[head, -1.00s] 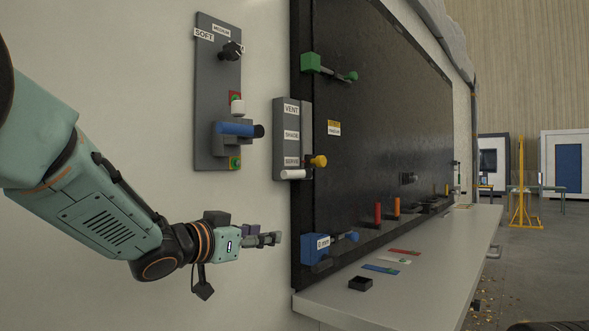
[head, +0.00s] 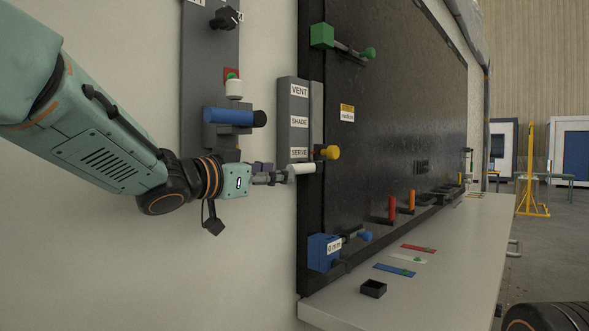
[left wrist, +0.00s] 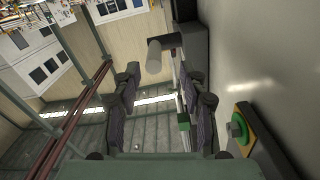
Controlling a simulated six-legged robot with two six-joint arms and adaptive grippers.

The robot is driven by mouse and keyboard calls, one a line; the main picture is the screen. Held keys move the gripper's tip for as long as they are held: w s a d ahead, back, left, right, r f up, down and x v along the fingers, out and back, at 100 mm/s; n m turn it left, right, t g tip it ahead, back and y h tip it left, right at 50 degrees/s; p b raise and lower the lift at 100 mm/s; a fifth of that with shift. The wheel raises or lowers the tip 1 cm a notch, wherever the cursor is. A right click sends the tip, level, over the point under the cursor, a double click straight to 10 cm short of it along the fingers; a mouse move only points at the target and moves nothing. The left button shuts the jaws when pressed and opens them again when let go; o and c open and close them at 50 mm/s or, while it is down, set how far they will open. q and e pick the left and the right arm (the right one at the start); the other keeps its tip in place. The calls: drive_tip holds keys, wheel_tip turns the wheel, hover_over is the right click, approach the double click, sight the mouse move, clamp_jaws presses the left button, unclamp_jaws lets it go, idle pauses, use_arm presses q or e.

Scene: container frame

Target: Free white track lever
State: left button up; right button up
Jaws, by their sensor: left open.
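The white track lever (head: 302,168) sticks out at the bottom of the grey track panel (head: 290,138), just below the SERVE label, under the VENT and SHADE labels. My left gripper (head: 284,176) is open, with its fingertips close to the lever's left end. In the left wrist view the lever's pale cylinder (left wrist: 154,55) appears just beyond and between the spread fingers (left wrist: 159,76), nearer the left finger. I cannot tell whether a finger touches it. My right gripper is not in view.
A grey switch panel (head: 194,90) with a blue handle (head: 228,117) stands left of the track panel, above my left wrist. A yellow knob (head: 329,152) is close right of the lever. A blue block (head: 322,250) sits lower. The shelf (head: 450,260) holds a small black box (head: 373,288).

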sight(296, 165)
use_arm(q)
drive_tip(key=w+d, duration=0.2)
drive_tip(key=d, duration=0.1)
drive_tip(key=w+d+p, duration=0.1)
drive_tip(key=shift+w+d+r, duration=0.1)
drive_tip(key=shift+d+r, duration=0.05)
drive_tip(key=shift+r, duration=0.1)
drive_tip(key=shift+w+f, duration=0.2)
drive_tip(key=shift+w, duration=0.7)
drive_tip(key=shift+s+d+r, duration=0.1)
drive_tip(key=shift+s+d, duration=0.05)
drive_tip(key=shift+d, duration=0.2)
drive_tip(key=shift+s, duration=0.1)
drive_tip(key=c, duration=0.3)
drive_tip(key=shift+w+a, duration=0.2)
drive_tip(key=shift+a, duration=0.15)
drive_tip(key=c, duration=0.5)
drive_tip(key=shift+d, duration=0.15)
clamp_jaws()
